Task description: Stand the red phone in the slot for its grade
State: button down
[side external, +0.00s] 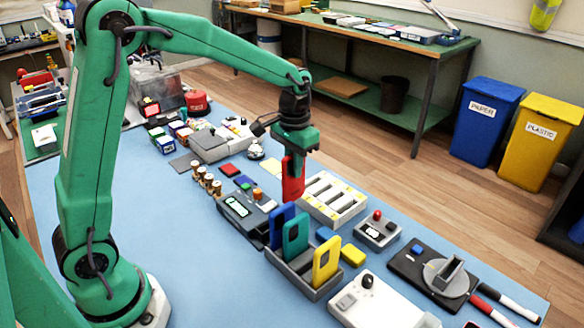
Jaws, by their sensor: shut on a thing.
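My gripper (294,152) is shut on the red phone (292,184), which hangs upright below it, above the blue mat. The phone is behind a grey slotted rack (318,293) and appears raised clear of it. In the rack stand a blue phone (282,226), a teal phone (296,240) and a yellow phone (326,262). I cannot read any grade marks, and the standing phones hide part of the rack's slots.
A pale tray with long compartments (353,207) lies right of the red phone. A dark device with a small screen (238,216) lies left. A white box with a black knob (372,305) stands in front. Small blocks and pens crowd the mat; its front left is clear.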

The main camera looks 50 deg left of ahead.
jog(key=w+r, duration=0.1)
jog(key=w, duration=1)
jog(key=shift+w+a, duration=0.15)
jog(key=shift+a, duration=0.2)
jog(key=shift+r, duration=0.1)
jog(key=shift+f, duration=1.65)
jog(key=shift+f, duration=2)
dwell(1.1)
jog(key=c, duration=1.1)
grip_release()
jog(key=shift+r, duration=0.15)
